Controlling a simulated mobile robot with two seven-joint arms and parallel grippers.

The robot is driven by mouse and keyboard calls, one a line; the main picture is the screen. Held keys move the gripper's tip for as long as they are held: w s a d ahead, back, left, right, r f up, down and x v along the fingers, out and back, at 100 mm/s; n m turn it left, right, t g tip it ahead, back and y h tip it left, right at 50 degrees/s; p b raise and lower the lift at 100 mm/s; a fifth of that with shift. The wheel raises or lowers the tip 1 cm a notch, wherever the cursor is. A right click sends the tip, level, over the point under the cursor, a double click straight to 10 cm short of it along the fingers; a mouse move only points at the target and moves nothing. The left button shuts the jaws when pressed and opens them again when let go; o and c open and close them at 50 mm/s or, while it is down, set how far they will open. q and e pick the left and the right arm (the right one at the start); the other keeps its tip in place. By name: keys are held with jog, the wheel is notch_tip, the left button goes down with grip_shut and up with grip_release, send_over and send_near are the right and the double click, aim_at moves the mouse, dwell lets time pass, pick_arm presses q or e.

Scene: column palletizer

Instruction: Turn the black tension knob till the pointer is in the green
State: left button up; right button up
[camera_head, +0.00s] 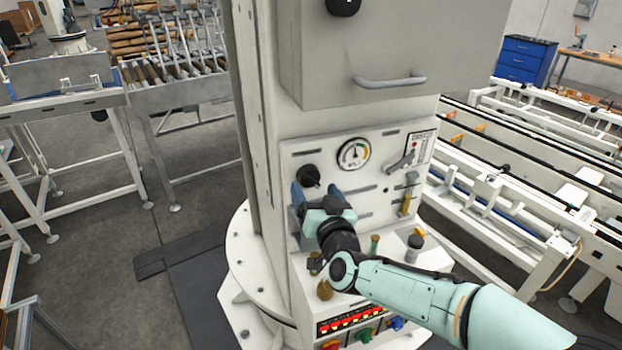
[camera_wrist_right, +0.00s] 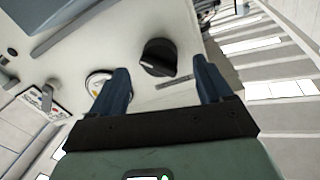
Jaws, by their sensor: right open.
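The black tension knob (camera_head: 308,175) sits on the white panel of the column, left of and slightly below the round gauge. It also shows in the right wrist view (camera_wrist_right: 158,57), between the two fingers in the picture. The gauge (camera_head: 353,153) has a white face with a coloured band at its right; its pointer is too small to read surely. Part of the gauge shows behind a finger in the wrist view (camera_wrist_right: 97,84). My right gripper (camera_head: 315,189) is open in front of the panel, its blue fingers apart below the knob, and empty. My left gripper is out of view.
A lever (camera_head: 402,161) and a red-marked label are right of the gauge. Above, a grey door with a handle (camera_head: 390,80) juts out. Small coloured knobs and a lit red strip (camera_head: 350,320) are below. Conveyor frames (camera_head: 500,200) stand at the right.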

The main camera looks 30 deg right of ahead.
aim_at(311, 183)
jog(key=shift+p+x, duration=0.4)
jog(key=shift+x, duration=1.5)
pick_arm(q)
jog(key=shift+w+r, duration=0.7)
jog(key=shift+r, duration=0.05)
pick_arm(e)
jog(key=shift+s, duration=0.1)
jog(key=c, duration=1)
jog(key=shift+m+b, duration=1)
jog(key=shift+m, duration=0.2)
jog(key=shift+m+b, duration=0.55)
jog(key=shift+m, duration=0.45)
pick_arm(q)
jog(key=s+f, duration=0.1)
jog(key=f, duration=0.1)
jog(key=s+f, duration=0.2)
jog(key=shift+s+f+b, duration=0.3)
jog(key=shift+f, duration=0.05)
pick_arm(e)
jog(key=shift+r+m, duration=0.15)
jog(key=shift+m, duration=0.45)
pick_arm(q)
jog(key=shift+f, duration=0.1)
